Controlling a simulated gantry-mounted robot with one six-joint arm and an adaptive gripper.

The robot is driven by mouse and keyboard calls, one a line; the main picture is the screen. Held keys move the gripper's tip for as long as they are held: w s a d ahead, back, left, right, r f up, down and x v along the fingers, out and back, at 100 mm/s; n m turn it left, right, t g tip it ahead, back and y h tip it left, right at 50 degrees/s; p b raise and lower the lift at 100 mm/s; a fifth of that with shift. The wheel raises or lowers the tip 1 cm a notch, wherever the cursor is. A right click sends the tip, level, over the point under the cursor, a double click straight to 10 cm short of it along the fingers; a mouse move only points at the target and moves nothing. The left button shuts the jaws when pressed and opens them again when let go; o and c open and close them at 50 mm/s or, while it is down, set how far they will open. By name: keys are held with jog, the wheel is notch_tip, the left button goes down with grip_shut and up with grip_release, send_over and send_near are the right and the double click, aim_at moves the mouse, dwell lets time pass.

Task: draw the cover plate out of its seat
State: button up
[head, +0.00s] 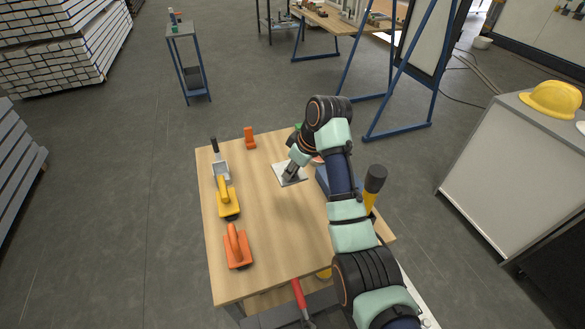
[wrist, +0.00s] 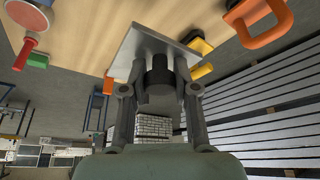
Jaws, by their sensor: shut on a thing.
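The cover plate (head: 282,181) is a light grey square plate, in the middle-right part of the wooden table top. In the wrist view the plate (wrist: 145,45) spans the space beyond my fingertips, with a dark round knob (wrist: 158,76) on its near face. My gripper (head: 291,171) is shut on this knob; both fingers show at its sides in the wrist view (wrist: 157,85). I cannot tell whether the plate touches the table or hangs just above it. I cannot make out its seat; a blue block (head: 323,180) beside it is partly hidden by my arm.
The table (head: 265,245) carries a yellow-handled tool (head: 228,203), an orange-handled block (head: 236,247), a grey tool with a black handle (head: 219,165) and an orange piece (head: 249,138) along its left and back. The table's middle front is clear. A dark-topped yellow tool (head: 374,183) stands right of my arm.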

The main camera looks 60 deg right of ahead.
jog(key=shift+r+p, duration=1.4)
jog(key=shift+p, duration=0.05)
